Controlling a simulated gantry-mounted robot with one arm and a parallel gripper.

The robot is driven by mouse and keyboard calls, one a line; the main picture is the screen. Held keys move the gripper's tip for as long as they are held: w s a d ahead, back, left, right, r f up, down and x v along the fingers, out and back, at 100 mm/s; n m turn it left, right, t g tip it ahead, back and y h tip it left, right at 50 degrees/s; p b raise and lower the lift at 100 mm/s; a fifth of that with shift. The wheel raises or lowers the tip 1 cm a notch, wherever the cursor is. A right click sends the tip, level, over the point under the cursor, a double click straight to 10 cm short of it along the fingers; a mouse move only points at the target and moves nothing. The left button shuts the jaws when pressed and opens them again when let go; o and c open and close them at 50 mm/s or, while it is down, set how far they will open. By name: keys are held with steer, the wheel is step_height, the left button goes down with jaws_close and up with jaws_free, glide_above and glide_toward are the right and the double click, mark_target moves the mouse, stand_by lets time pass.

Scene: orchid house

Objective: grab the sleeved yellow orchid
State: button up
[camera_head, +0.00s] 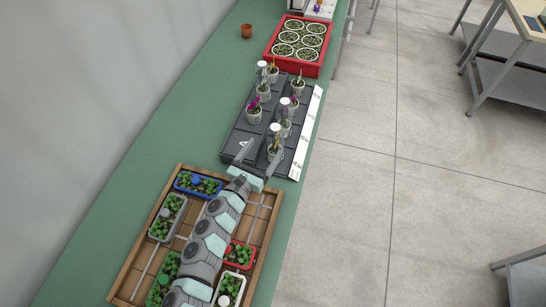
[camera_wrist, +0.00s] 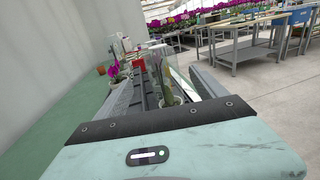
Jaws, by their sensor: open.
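Several small potted orchids stand in the dark tray (camera_head: 232,150), some with round white tops. The nearest orchid (camera_head: 275,151) has a pale pot and a yellowish-green top below a white disc; whether it is the sleeved yellow one is too small to tell. My gripper (camera_head: 259,158) is open at the tray's near end, its fingers pointing at this orchid. In the wrist view, an upright green-stemmed plant (camera_wrist: 167,86) stands ahead between the spread fingers, with something clear around or behind it. A magenta orchid (camera_head: 254,110) stands to the left.
A wooden tray (camera_head: 262,232) with small planted boxes lies under my arm. A red crate (camera_head: 296,67) of round pots is beyond the dark tray, with a terracotta pot (camera_head: 247,31) beside it. A white labelled strip (camera_head: 306,132) runs along the right side. Green bench is clear at left.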

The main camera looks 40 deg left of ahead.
mark_target(270, 141)
steer(key=x, duration=0.5)
steer(key=shift+w+p, duration=0.15)
steer(key=shift+p, duration=0.15)
steer(key=shift+d+p+x, duration=0.2)
steer(key=shift+p+x, duration=0.35)
steer(key=shift+x, duration=2.1)
steer(key=shift+f, duration=0.2)
jaws_close()
